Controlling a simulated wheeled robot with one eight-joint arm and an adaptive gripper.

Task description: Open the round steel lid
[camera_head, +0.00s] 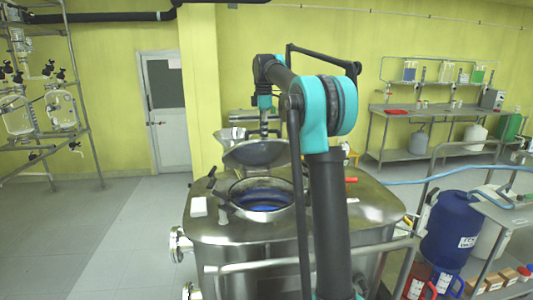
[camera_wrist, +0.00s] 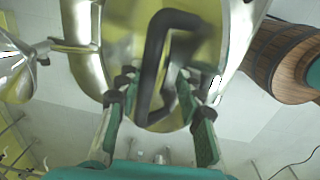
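The round steel lid (camera_head: 256,153) is raised and tilted above the round opening (camera_head: 262,196) of a steel vessel (camera_head: 225,228) in the head view. Blue shows inside the opening. In the wrist view the lid's shiny surface (camera_wrist: 208,45) fills the upper middle, with a black bar handle (camera_wrist: 155,65) in front of it. My gripper (camera_wrist: 156,80) is open, with its two fingers apart on either side of the handle's lower part. I see gaps between fingers and handle. In the head view my gripper (camera_head: 264,124) is small and partly hidden behind the lid.
A white block (camera_head: 199,207) and a red-handled part (camera_head: 350,180) are on the vessel top. A blue drum (camera_head: 452,230) and a steel table stand at the right. A glass reactor rack (camera_head: 62,110) stands at the left. The floor left of the vessel is clear.

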